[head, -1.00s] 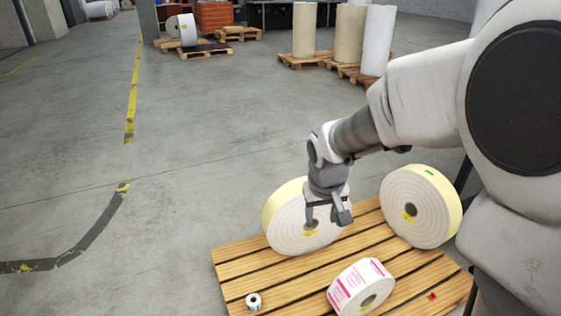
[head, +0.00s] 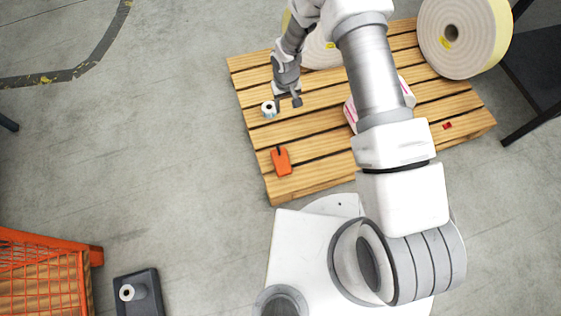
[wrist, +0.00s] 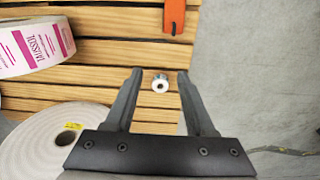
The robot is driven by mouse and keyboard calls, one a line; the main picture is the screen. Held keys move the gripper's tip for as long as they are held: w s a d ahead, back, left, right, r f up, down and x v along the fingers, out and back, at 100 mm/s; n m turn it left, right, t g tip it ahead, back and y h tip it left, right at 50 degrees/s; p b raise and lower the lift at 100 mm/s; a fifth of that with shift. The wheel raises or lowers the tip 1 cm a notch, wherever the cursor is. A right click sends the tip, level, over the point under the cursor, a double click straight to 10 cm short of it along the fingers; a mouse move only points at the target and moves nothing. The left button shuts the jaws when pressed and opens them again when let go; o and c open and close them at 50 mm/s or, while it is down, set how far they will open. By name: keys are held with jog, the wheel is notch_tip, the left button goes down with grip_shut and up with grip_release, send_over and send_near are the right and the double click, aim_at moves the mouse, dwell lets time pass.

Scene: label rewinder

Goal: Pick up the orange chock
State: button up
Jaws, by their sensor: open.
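The orange chock (head: 281,161) lies on the near left part of the wooden pallet (head: 313,182) in the head view, with a dark strip at its far end. It also shows at the top edge of the wrist view (wrist: 174,15), partly cut off. My gripper (head: 289,103) is open above the pallet's left side, farther from my base than the chock and apart from it. In the wrist view my gripper (wrist: 158,73) has its fingers spread, with nothing held. A small white roll (wrist: 160,83) shows between the fingertips, below them on the slats.
The small roll (head: 268,109) stands beside my gripper in the head view. A pink-printed label roll (wrist: 32,45) and large cream rolls (head: 462,38) are on the pallet. A red piece (head: 447,126) lies right. An orange mesh crate (head: 45,275) stands lower left; floor left is clear.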

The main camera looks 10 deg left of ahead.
jog(key=b, duration=0.2)
send_over(279, 150)
notch_tip(279, 150, down, 11)
jog(key=shift+g, duration=0.3)
jog(key=f+b, duration=0.1)
jog(key=f, duration=0.2)
jog(key=f+b, duration=0.1)
jog(key=f, duration=0.3)
jog(key=f+b, duration=0.1)
jog(key=f, duration=0.3)
jog(key=shift+s+d+f+b, duration=0.2)
jog(key=shift+s+f+b, duration=0.05)
jog(key=shift+s+b, duration=0.1)
jog(key=shift+w+a+f+b, duration=0.15)
jog(key=shift+f+b, duration=0.65)
jog(key=shift+f, duration=0.7)
jog(key=shift+w+d+f+b, duration=0.1)
jog(key=shift+f+b, duration=0.65)
jog(key=shift+f, duration=0.75)
jog(key=shift+r, duration=0.1)
grip_shut()
